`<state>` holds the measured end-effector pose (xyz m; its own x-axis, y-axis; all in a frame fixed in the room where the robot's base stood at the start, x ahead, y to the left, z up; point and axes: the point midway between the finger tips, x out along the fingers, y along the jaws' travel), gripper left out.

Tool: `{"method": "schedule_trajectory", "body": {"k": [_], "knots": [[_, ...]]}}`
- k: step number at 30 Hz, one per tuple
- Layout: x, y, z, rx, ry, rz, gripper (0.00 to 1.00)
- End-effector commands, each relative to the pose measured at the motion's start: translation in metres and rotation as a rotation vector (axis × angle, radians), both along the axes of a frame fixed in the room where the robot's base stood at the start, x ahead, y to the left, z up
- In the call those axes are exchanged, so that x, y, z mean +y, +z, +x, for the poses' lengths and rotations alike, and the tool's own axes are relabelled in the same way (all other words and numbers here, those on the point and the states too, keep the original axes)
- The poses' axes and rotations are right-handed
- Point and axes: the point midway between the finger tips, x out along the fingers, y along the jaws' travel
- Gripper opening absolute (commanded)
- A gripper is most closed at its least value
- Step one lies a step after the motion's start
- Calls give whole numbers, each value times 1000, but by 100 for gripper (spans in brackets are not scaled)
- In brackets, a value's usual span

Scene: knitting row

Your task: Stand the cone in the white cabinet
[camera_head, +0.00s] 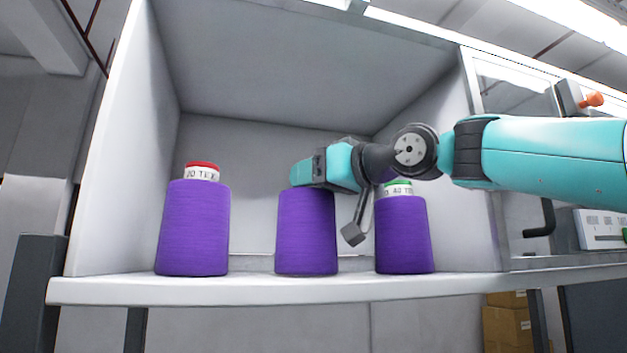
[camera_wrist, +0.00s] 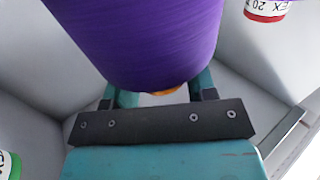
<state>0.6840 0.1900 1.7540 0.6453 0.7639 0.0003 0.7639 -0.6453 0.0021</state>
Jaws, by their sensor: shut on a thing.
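A purple cone (camera_head: 306,235) is upright in the middle of the white cabinet (camera_head: 222,290), its base at the level of the shelf floor. I cannot tell whether it bears fully on the shelf. My gripper (camera_head: 307,174) is shut on its top end from above and hides that end in the head view. In the wrist view the held purple cone (camera_wrist: 148,40) fills the top middle, with a bit of orange at its end between my gripper's fingers (camera_wrist: 158,92).
A purple cone with a red-topped tube (camera_head: 193,228) stands left of the held cone. Another with a green-topped tube (camera_head: 404,235) stands right, close to my wrist. The cabinet's side walls and roof enclose my gripper. Gaps separate the cones on the shelf.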

Motion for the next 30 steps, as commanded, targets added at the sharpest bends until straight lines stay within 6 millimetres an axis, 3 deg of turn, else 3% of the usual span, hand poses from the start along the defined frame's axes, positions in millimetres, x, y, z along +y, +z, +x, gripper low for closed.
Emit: {"method": "schedule_trajectory", "body": {"k": [4, 5, 8, 19, 30], "knots": [[0, -3, 0, -1, 0, 2, 2], [0, -4, 0, 0, 0, 0, 54], [0, -3, 0, 0, 0, 0, 77], [0, 3, 0, 0, 0, 0, 77], [-59, -3, -47, -3, -6, 1, 77]]}}
